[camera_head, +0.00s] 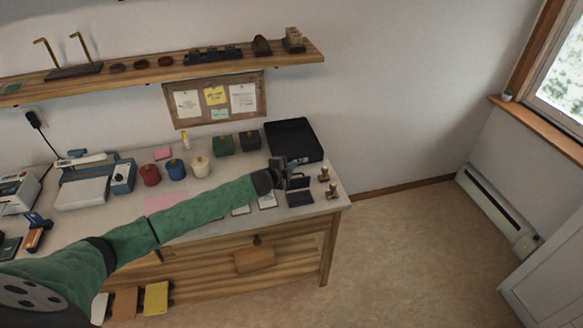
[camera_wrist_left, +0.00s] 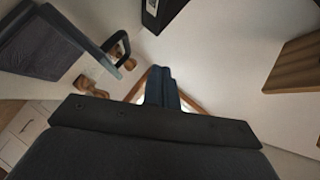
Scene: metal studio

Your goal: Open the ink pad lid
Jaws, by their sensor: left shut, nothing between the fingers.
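The ink pad (camera_head: 300,199) is a small dark case near the right end of the worktop. Its lid (camera_head: 298,183) appears raised at the back edge. In the left wrist view the dark pad (camera_wrist_left: 38,50) is at the upper left, with the thin grey edge of the lid (camera_wrist_left: 85,42) slanting beside it. My left gripper (camera_head: 281,166) is just left of and behind the lid; whether it touches the lid I cannot tell. Its fingers (camera_wrist_left: 161,86) are together with nothing between them in the wrist view. My right gripper is not in view.
Two wooden stamps (camera_head: 328,182) stand right of the ink pad. A black tray (camera_head: 293,140) lies behind the gripper. A wooden shelf (camera_head: 200,68) runs above. The floor at right is clear.

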